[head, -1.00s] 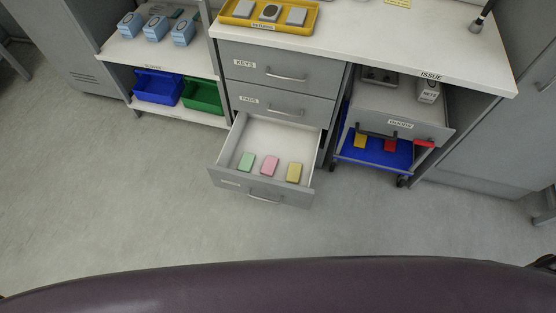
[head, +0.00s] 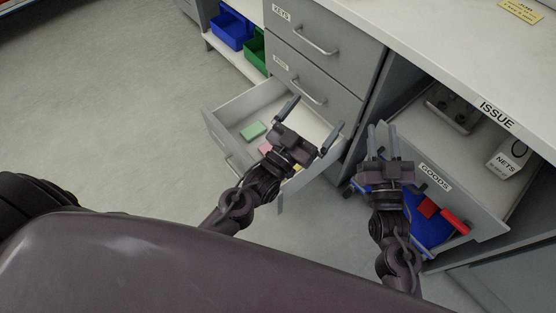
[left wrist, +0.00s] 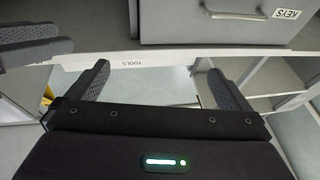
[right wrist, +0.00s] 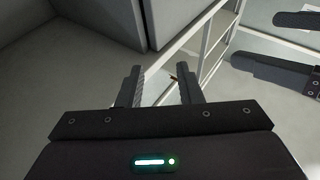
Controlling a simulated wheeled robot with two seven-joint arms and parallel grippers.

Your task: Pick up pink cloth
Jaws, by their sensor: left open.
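The pink cloth (head: 264,149) lies flat in the open white drawer (head: 250,112), partly hidden by my left gripper in the head view. A green cloth (head: 253,131) lies beside it. A yellow cloth (head: 298,168) is mostly hidden behind my left wrist. My left gripper (head: 319,110) is wide open and empty, above the drawer and beyond the pink cloth. My right gripper (head: 382,126) has a narrower gap with nothing in it, in front of the goods drawer. The wrist views do not show the pink cloth.
The goods drawer (head: 448,190) is open at right, above a blue tray (head: 428,232) with red items. The white countertop (head: 420,40) rises behind the grippers. A blue bin (head: 232,27) and a green bin (head: 256,52) stand at upper left. The floor at left is clear.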

